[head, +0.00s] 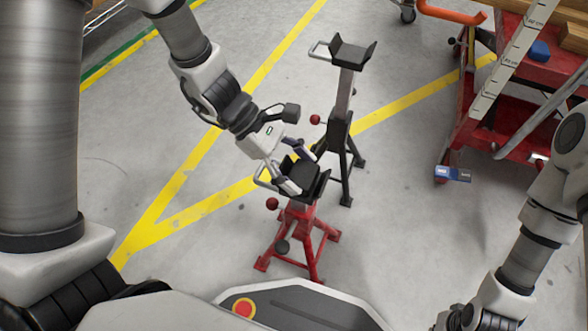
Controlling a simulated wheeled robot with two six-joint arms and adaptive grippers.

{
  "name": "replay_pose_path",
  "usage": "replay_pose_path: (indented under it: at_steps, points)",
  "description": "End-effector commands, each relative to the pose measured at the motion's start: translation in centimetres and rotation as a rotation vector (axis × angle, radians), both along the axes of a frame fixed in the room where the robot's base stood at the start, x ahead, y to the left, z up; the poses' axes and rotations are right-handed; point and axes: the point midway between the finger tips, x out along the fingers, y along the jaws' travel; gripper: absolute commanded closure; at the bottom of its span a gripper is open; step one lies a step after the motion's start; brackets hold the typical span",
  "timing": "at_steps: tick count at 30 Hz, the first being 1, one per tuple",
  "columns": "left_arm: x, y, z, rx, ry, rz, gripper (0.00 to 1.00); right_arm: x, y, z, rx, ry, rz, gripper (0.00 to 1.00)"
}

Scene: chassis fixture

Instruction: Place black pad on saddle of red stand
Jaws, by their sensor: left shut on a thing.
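The red stand (300,229) stands on the floor near the middle of the head view. Its dark saddle (320,187) has raised sides. My left gripper (296,170) points down at the saddle and is shut on the black pad (301,177). The pad is at the saddle, between its raised sides. I cannot tell whether it touches the saddle's surface, as dark parts overlap and the fingers cover part of it.
A black stand (341,130) with an empty saddle (352,54) stands just behind the red one. Yellow-lined floor around the stands is mostly clear.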

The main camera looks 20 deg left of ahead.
Motion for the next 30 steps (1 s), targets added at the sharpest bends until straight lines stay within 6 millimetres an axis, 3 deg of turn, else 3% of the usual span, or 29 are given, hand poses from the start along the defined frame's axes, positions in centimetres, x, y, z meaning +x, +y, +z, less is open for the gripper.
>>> replay_pose_path:
  at_steps: [5,6,8,20,23,30]
  points:
    - [0.0,0.0,-0.3,0.0,0.001,0.001,0.68,0.0,0.0,-0.2,0.0,0.0,0.0,1.0]
    - [0.0,0.0,-0.3,0.0,0.0,0.0,0.25,0.0,0.0,-0.2,0.0,0.0,-0.001,1.0]
    - [0.0,0.0,-0.2,0.0,0.0,0.0,0.07,0.0,0.0,-0.1,0.0,0.001,0.0,1.0]
    - [0.0,0.1,0.5,-0.001,-0.001,0.001,0.07,-0.1,0.0,0.4,0.0,0.001,0.0,1.0]
    - [0.1,1.1,1.9,-0.004,-0.001,0.004,0.07,-0.1,0.0,1.8,0.0,0.003,0.002,1.0]
    - [0.3,5.4,6.9,-0.007,-0.002,0.005,0.07,-0.3,0.1,7.2,0.001,0.007,0.009,1.0]
